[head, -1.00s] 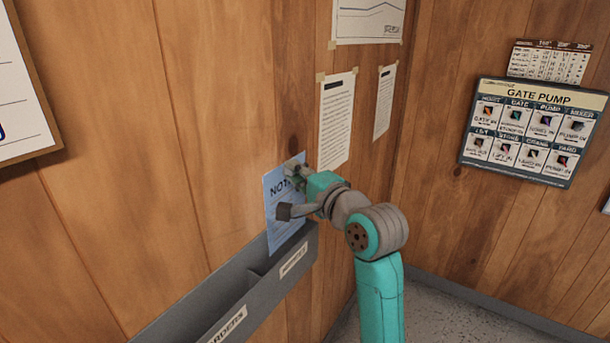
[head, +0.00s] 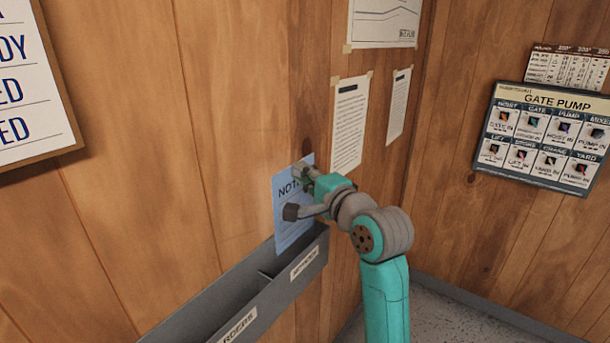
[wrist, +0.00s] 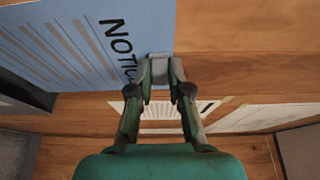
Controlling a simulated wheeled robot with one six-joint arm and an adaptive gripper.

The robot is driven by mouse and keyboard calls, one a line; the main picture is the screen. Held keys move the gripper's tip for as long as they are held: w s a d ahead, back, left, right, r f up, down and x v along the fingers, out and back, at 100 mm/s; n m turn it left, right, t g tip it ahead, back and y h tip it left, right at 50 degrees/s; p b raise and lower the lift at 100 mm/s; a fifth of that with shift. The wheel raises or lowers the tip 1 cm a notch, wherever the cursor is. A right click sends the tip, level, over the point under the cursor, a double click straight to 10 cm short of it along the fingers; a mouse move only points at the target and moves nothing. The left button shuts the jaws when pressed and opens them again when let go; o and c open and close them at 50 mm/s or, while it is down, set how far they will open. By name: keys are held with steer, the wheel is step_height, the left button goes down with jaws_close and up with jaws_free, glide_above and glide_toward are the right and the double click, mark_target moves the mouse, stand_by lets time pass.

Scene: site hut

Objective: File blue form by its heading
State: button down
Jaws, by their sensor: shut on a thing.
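The blue form (head: 290,228) is upright, with a dark heading whose visible letters read "NOTI"; my gripper covers the rest. In the wrist view the blue form (wrist: 60,35) fills the upper left, with "NOTIC" showing. My gripper (head: 303,172) is shut on the form's upper right edge; its fingertips also show in the wrist view (wrist: 160,72). The grey wall rack (head: 210,289) is below, and the form's lower edge is at or just behind the rack's right compartment; I cannot tell how deep. The right compartment's label (head: 305,263) is too small to read surely.
A framed board (head: 30,90) hangs at the upper left. Taped papers (head: 349,122) hang on the wall behind my gripper. A "GATE PUMP" panel (head: 548,138) is on the right wall. Bare wood wall lies left of the form.

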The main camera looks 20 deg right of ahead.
mark_target(297, 194)
steer(key=shift+f, duration=0.1)
stand_by(0.6)
steer(key=shift+f, duration=1.45)
steer(key=shift+f, duration=1.55)
steer(key=shift+f, duration=0.15)
steer(key=shift+f, duration=1.35)
steer(key=shift+f, duration=0.15)
steer(key=shift+f, duration=1.35)
